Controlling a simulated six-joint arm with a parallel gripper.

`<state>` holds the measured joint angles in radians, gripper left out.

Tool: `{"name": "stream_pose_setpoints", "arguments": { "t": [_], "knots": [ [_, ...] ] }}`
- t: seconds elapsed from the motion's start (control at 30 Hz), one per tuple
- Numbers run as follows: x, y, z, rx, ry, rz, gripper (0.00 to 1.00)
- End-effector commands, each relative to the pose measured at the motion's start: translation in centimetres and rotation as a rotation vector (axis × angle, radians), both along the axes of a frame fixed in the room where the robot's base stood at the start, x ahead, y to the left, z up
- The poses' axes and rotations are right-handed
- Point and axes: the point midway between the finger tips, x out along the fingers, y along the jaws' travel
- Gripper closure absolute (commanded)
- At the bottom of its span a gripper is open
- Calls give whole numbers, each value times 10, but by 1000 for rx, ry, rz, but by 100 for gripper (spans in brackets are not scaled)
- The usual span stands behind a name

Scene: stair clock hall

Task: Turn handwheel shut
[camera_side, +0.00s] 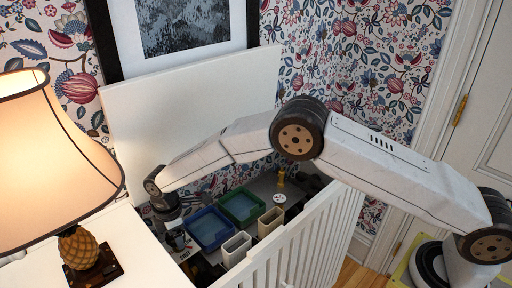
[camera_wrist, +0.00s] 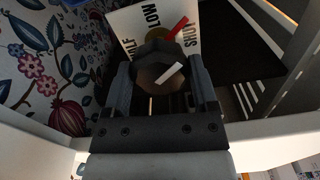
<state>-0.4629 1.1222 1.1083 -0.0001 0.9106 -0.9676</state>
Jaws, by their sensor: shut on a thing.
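In the wrist view, a dark, faceted handwheel knob (camera_wrist: 150,66) with a white pointer stripe sits between the two fingers of my gripper (camera_wrist: 162,85). My gripper is shut on it. The stripe points to the upper right. Behind it is a white dial plate (camera_wrist: 130,20) with the words "LOW", "SHUT" and a partly hidden one, and a red mark near "SHUT". In the side view my gripper (camera_side: 166,212) reaches down at the left end of the box; the handwheel is too small or hidden to make out there.
A blue tray (camera_side: 209,229), a green tray (camera_side: 242,207) and two cream bins (camera_side: 236,248) stand inside the white slatted enclosure (camera_side: 310,235). A lit lamp (camera_side: 55,160) with a pineapple base stands at left. A raised white panel (camera_side: 195,110) is behind.

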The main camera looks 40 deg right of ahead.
Motion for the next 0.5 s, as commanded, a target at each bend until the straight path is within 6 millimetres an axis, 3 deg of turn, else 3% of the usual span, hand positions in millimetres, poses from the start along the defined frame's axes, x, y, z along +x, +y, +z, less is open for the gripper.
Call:
{"name": "stream_pose_setpoints", "arguments": {
  "t": [0.5],
  "knots": [
    [0,0,0,0,1,-133,84]
  ]
}}
